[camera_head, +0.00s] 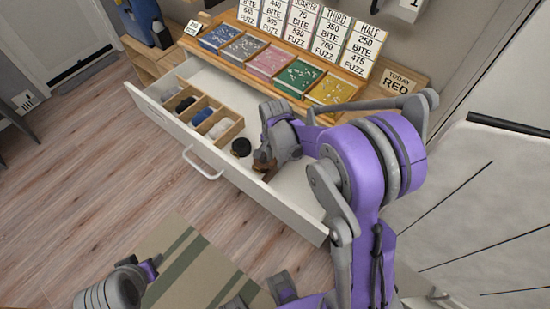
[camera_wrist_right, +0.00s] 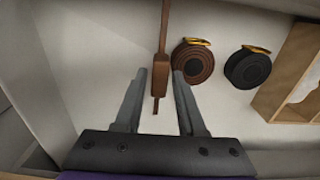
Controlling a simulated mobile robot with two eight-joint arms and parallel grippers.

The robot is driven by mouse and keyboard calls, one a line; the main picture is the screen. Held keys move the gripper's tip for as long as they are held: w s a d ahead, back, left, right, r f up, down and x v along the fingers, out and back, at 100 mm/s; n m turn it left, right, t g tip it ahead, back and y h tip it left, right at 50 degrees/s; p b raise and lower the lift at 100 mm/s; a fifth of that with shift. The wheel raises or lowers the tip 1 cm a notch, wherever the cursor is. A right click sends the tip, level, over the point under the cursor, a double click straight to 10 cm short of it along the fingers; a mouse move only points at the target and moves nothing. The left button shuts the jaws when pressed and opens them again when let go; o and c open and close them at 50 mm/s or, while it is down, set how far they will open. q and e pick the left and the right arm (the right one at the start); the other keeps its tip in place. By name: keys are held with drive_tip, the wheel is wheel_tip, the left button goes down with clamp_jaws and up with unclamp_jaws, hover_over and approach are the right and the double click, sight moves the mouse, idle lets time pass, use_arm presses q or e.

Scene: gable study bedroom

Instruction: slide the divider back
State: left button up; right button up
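A thin brown upright divider (camera_wrist_right: 165,28) with a thicker tab stands in the open white drawer (camera_head: 160,112). In the right wrist view it is seen nearly edge-on, running from the top down between my fingers. My right gripper (camera_wrist_right: 160,78) is open, one finger on each side of the tab, with a narrow gap showing on both sides. In the head view my right gripper (camera_head: 268,152) reaches down into the drawer, and the arm hides much of the divider there. Only part of my left arm shows, low at the left.
A brown coiled belt (camera_wrist_right: 199,62) lies right beside the right finger. A black coiled belt (camera_wrist_right: 248,68) lies farther right, near a wooden compartment organizer (camera_wrist_right: 288,75) holding rolled items. Above the drawer, a wooden shelf holds colored trays (camera_head: 270,61) and price signs (camera_head: 335,38).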

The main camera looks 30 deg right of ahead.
clamp_jaws()
idle(1.1)
